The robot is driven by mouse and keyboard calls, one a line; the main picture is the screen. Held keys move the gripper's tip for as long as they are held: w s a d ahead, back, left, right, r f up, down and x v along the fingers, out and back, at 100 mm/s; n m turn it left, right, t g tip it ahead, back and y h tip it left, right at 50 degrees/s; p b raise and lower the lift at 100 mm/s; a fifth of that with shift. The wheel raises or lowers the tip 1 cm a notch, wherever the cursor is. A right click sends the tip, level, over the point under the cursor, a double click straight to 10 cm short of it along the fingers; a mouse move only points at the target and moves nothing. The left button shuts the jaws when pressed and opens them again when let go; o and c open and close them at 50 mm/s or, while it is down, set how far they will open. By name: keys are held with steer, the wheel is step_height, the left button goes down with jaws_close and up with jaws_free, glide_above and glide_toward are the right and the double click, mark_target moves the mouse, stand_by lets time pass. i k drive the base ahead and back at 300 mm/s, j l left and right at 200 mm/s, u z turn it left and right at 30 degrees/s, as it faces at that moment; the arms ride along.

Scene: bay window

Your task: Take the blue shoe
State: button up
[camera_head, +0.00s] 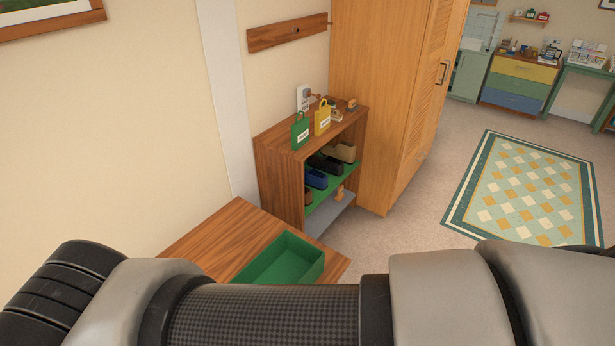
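A blue shoe (316,179) sits on the green upper shelf (337,185) of a small wooden shoe rack (278,180). It is at the near end of a row, beside a black shoe (327,164), with tan shoes (344,151) farther along. The rack's near side wall hides part of the blue shoe. My arm crosses the bottom of the view, in front of the rack. My gripper is not in view.
A wooden table with a green tray (290,278) stands before the rack. Green (300,132) and yellow (322,119) bags stand on the rack. A tall wooden wardrobe (378,90) adjoins it. Open floor (400,235) and a patterned rug (525,190) lie right.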

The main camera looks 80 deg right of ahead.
mark_target(316, 179)
steer(key=z, duration=2.8)
